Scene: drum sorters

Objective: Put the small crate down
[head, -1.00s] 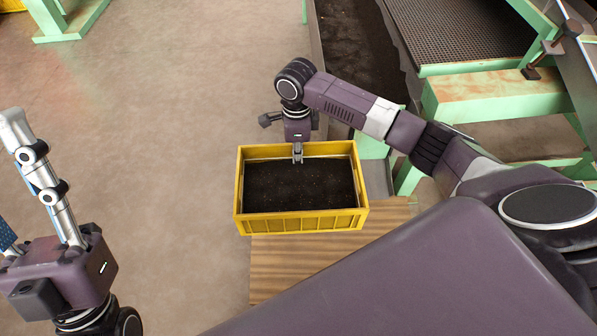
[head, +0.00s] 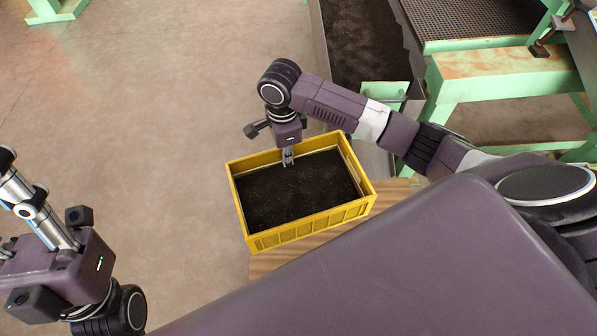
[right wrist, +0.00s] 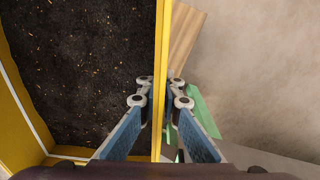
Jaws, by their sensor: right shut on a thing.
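The small crate (head: 258,241) is yellow and filled with dark, soil-like material. It is in the middle of the head view, above or on a wooden slatted surface (head: 268,263); I cannot tell whether it touches it. My right gripper (head: 288,157) is shut on the crate's far wall. In the right wrist view the yellow wall (right wrist: 161,70) runs between its two blue-padded fingers, with the dark fill to the left. My left gripper (head: 45,222) is at the lower left, away from the crate, its fingertips cut off by the frame.
A long trough of dark material (head: 362,45) runs behind on the right. Green machine frames (head: 500,72) with a perforated metal deck (head: 462,18) stand at the right. A green leg (head: 55,10) stands at the far left. The concrete floor (head: 150,90) left of the crate is clear.

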